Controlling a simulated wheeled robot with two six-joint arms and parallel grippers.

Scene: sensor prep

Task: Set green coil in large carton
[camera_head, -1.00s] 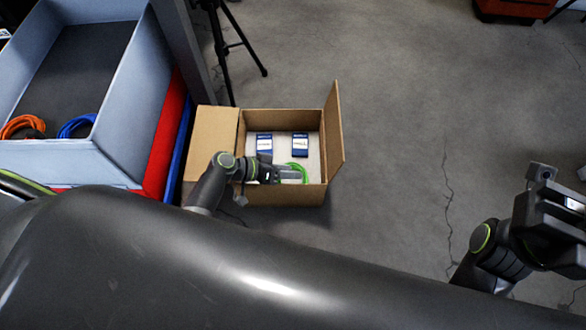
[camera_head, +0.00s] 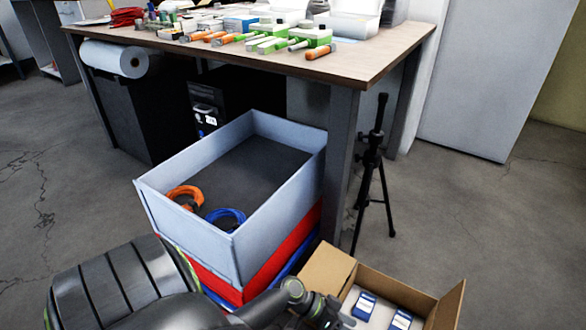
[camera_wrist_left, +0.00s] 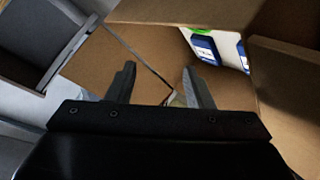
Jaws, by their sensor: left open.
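The large carton (camera_head: 447,303) is an open brown cardboard box on the floor at the bottom right of the head view, with blue-and-white packs (camera_head: 364,306) inside. A sliver of the green coil (camera_wrist_left: 202,31) shows in the left wrist view beside a blue pack (camera_wrist_left: 205,48), inside the carton; the rest is hidden by cardboard. My left gripper (camera_head: 335,318) is at the carton's left side in the head view. In the left wrist view its fingers (camera_wrist_left: 160,74) are apart and empty in front of brown cardboard (camera_wrist_left: 150,45). My right gripper is out of view.
A grey-blue bin (camera_head: 190,235) with orange (camera_head: 186,192) and blue coils (camera_head: 226,213) stands on red and blue crates left of the carton. A workbench (camera_head: 345,62) full of items and a black tripod (camera_head: 372,175) stand behind. Floor on the right is clear.

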